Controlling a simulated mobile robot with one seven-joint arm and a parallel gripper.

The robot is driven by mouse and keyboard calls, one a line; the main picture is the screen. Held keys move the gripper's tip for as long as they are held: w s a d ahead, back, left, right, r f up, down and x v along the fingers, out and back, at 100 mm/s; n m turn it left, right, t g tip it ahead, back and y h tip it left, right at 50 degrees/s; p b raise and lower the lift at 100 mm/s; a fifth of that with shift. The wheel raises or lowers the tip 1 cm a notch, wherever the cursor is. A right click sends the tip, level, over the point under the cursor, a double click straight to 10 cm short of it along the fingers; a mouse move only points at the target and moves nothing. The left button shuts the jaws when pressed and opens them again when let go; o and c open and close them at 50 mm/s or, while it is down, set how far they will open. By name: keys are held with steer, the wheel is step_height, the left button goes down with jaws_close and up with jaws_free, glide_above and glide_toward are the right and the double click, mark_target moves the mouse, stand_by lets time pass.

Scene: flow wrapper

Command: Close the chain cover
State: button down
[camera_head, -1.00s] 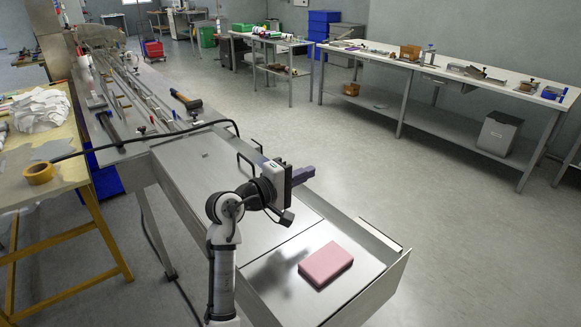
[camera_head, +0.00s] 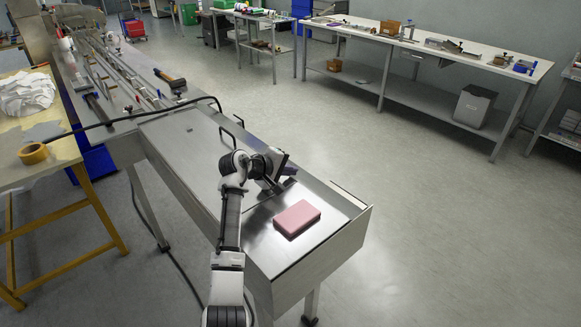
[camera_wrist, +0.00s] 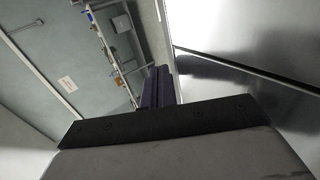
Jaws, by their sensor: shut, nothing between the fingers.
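The chain cover seems to be the flat grey metal panel (camera_head: 185,150) on the near part of the long machine. Two dark handles (camera_head: 228,135) stand along its right edge. In the head view the panel lies flat; I cannot tell whether it is fully closed. My gripper (camera_head: 290,182) is over the machine's near end, to the right of my arm and past the panel's near edge. In the wrist view its dark purple fingers (camera_wrist: 158,88) are together with nothing between them. A metal surface (camera_wrist: 245,60) with a seam shows right of them. My arm hides part of the panel.
A pink block (camera_head: 297,218) lies on the metal tray (camera_head: 262,240) at the machine's near end, close to my gripper. A hammer (camera_head: 172,80) and a black cable (camera_head: 130,117) lie on the machine. Open floor is to the right, before a long bench (camera_head: 450,57).

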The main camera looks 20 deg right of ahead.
stand_by(0.9)
step_height(320, 180, up, 4)
steer(key=p, duration=0.4)
steer(key=shift+r, duration=0.2)
steer(key=shift+r+b, duration=0.4)
steer(key=shift+b, duration=0.15)
step_height(320, 180, up, 9)
steer(key=b, duration=0.2)
steer(key=shift+f, duration=0.15)
